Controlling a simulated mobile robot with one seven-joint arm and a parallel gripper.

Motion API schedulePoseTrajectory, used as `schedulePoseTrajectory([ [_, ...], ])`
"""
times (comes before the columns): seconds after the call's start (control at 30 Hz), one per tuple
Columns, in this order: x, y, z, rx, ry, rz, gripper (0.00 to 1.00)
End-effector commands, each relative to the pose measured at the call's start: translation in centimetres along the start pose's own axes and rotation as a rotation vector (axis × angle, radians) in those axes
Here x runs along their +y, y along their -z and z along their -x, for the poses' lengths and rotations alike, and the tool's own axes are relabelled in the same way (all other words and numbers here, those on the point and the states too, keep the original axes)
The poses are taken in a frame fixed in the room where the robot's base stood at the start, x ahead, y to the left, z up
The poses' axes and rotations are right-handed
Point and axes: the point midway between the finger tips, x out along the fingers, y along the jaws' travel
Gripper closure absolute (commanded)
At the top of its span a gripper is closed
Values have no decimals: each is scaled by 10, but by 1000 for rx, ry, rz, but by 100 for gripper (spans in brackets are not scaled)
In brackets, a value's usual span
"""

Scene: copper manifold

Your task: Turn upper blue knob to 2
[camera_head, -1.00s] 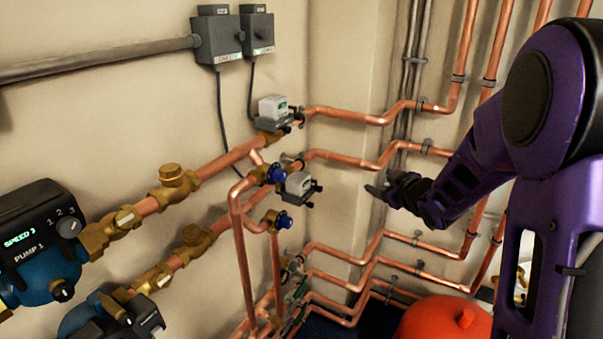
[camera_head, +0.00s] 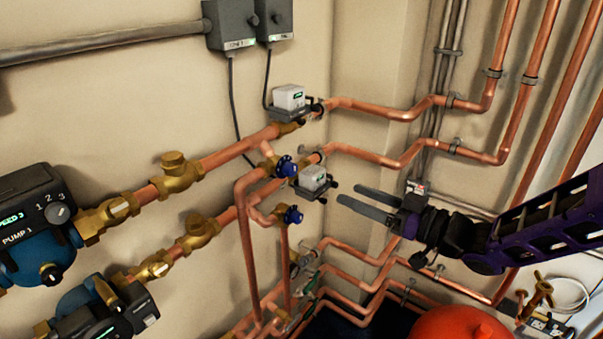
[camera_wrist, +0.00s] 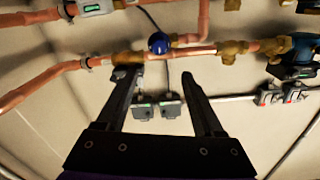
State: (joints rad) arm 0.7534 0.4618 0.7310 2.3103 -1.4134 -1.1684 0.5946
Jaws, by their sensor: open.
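The upper blue knob (camera_head: 286,165) sits on a brass valve on the copper pipework, left of my gripper in the head view. A lower blue knob (camera_head: 293,215) sits just below it. My gripper (camera_head: 350,196) is open and empty, its fingers pointing left toward the valves and apart from both knobs. In the wrist view, a blue knob (camera_wrist: 158,43) shows beyond the gap between the open fingers (camera_wrist: 156,63); I cannot tell which of the two it is. No number markings are readable on either knob.
A grey-white actuator (camera_head: 313,178) stands between the knobs and my gripper, another (camera_head: 290,97) above. Blue pump 1 (camera_head: 40,250) reads SPEED 3 at left. Copper pipes run behind my arm. A red vessel (camera_head: 455,325) is at bottom.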

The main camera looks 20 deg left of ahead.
Motion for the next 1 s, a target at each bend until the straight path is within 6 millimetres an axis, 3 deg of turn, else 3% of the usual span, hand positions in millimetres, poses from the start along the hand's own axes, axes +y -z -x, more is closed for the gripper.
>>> schedulePoseTrajectory([
  [0.4,0,-2,-94,0,2,0,31],
  [0.6,1,-1,-127,1,0,1,31],
  [0.8,1,-1,-142,0,-2,2,31],
  [1.0,1,0,-144,-1,-3,1,31],
])
